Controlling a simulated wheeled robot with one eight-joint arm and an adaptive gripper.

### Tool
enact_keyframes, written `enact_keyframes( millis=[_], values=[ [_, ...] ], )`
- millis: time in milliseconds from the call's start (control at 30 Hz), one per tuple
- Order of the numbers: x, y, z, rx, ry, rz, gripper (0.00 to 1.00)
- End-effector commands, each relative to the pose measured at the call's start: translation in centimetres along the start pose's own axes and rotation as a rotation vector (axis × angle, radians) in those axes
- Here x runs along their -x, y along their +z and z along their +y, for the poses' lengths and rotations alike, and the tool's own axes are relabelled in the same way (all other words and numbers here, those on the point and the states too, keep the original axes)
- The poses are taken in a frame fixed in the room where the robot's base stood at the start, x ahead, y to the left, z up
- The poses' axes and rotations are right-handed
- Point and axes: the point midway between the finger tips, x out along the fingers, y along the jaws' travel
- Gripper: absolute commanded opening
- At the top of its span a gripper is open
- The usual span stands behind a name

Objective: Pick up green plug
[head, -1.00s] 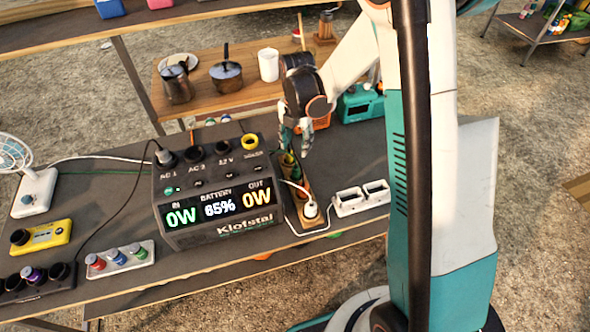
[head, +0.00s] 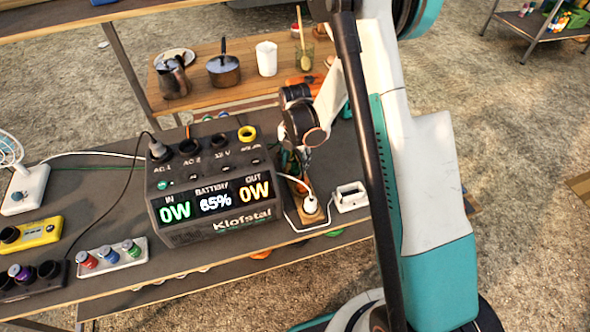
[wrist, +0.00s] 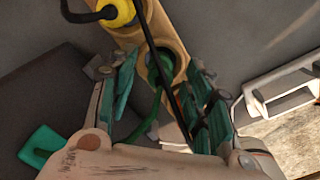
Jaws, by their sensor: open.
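The green plug (wrist: 158,66) sits in a wooden socket strip in the wrist view, with its green cable curving down toward me. My gripper (wrist: 168,82) is open, with one finger on each side of the plug and its cable. I cannot tell whether the fingers touch it. A black cable crosses in front of the plug and the right finger. In the head view my gripper (head: 294,163) is low over the far part of the strip (head: 300,187) and mostly hides the plug.
The power station (head: 215,215) stands close on the left. A white double-opening holder (head: 350,197) is on the right. Pots stand on the table behind.

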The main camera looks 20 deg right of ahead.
Motion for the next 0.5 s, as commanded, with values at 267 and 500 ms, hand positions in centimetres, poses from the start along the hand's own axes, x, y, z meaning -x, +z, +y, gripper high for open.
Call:
enact_keyframes(
  millis=[267, 500],
  values=[
    [-1.17, -0.04, -0.03, -0.001, 0.000, 0.001, 0.46],
    [-1.15, -0.03, -0.02, -0.001, 0.000, 0.001, 0.03]
  ],
)
